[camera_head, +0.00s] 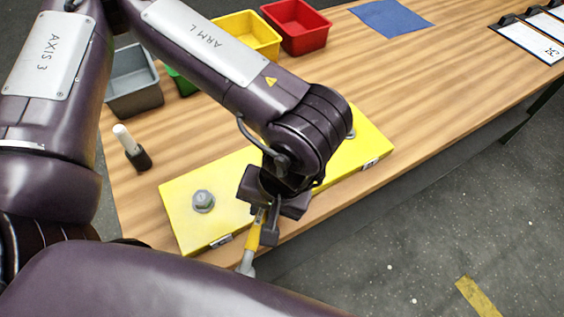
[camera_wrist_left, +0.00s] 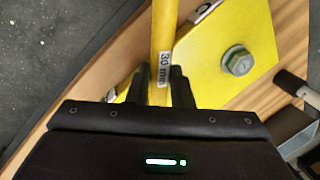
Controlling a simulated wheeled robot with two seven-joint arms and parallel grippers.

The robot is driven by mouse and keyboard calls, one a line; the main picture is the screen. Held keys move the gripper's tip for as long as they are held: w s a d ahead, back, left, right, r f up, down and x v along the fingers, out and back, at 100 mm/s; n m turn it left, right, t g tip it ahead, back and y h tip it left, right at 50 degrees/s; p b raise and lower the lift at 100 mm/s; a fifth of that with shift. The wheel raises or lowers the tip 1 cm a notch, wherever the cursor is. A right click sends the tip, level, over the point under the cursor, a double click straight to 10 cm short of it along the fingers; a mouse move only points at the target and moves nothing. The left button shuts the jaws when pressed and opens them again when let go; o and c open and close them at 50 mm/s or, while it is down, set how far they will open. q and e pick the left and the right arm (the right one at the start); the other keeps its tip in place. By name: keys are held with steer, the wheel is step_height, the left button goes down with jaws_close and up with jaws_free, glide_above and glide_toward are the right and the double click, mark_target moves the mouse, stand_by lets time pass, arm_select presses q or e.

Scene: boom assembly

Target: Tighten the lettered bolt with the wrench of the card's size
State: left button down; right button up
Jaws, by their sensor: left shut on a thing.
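My left gripper (camera_head: 268,222) is shut on the yellow handle of a wrench (camera_head: 253,238) at the front edge of the yellow block. The wrench's grey metal end points down toward the bottom of the head view. In the left wrist view the handle (camera_wrist_left: 163,35) runs up between the fingers and bears a "30 mm" label. The yellow block (camera_head: 178,215) lies on the table with a grey hex bolt (camera_head: 203,200) at its left end, also seen in the left wrist view (camera_wrist_left: 238,62). Another bolt (camera_head: 351,134) is partly hidden behind my arm. The front labels are unreadable.
White cards (camera_head: 530,42) in dark holders stand at the far right. Red (camera_head: 300,28), yellow (camera_head: 250,33), green and grey (camera_head: 135,85) bins line the back left. A white-topped object in a black holder (camera_head: 130,145) stands left. A blue cloth (camera_head: 390,17) lies at the back.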

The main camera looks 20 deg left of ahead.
arm_select(q)
steer(key=shift+d, duration=0.15)
steer(key=shift+r+p, duration=0.4)
steer(key=shift+r, duration=0.05)
steer(key=shift+r+p, duration=1.7)
steer(key=shift+r, duration=0.2)
step_height(320, 180, up, 5)
steer(key=p, duration=0.4)
